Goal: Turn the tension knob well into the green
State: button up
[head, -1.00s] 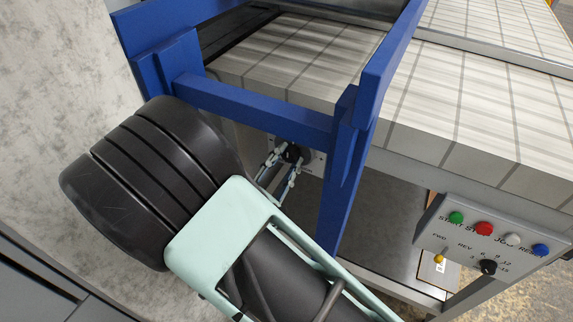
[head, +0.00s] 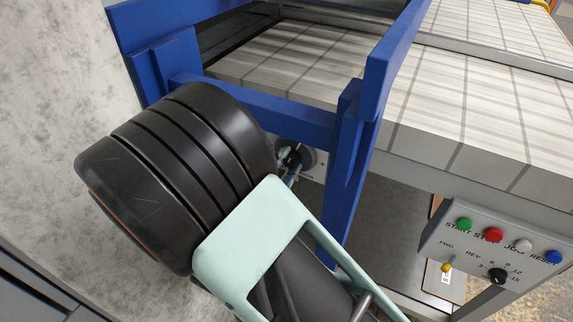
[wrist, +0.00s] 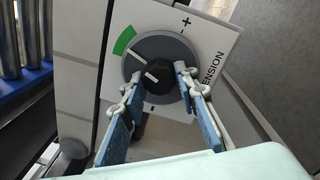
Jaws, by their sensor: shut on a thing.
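In the wrist view the tension knob (wrist: 158,72) is black, on a grey round dial (wrist: 178,52) against a white plate. A green band (wrist: 125,40) lies at the dial's upper left. A white line on the dial points up-left at the green band, nearer its lower end. A short white mark on the black knob sits at its lower left. My gripper (wrist: 158,79) is shut on the knob, with one blue finger at its lower left and one at its right. In the head view the knob (head: 292,157) is partly covered and my fingers (head: 291,180) are mostly hidden by my arm.
A blue frame (head: 345,150) stands close to the right of the dial, its crossbar above. The conveyor with tiled-looking boards (head: 450,110) lies beyond. A control box (head: 505,255) with coloured buttons is at lower right. Rollers (wrist: 25,45) show at upper left in the wrist view.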

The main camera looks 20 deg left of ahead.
jog(key=o, duration=1.1)
jog(key=shift+o, duration=0.2)
jog(key=s, duration=1.2)
jog(key=shift+a+f, duration=0.3)
jog(key=shift+a, duration=0.05)
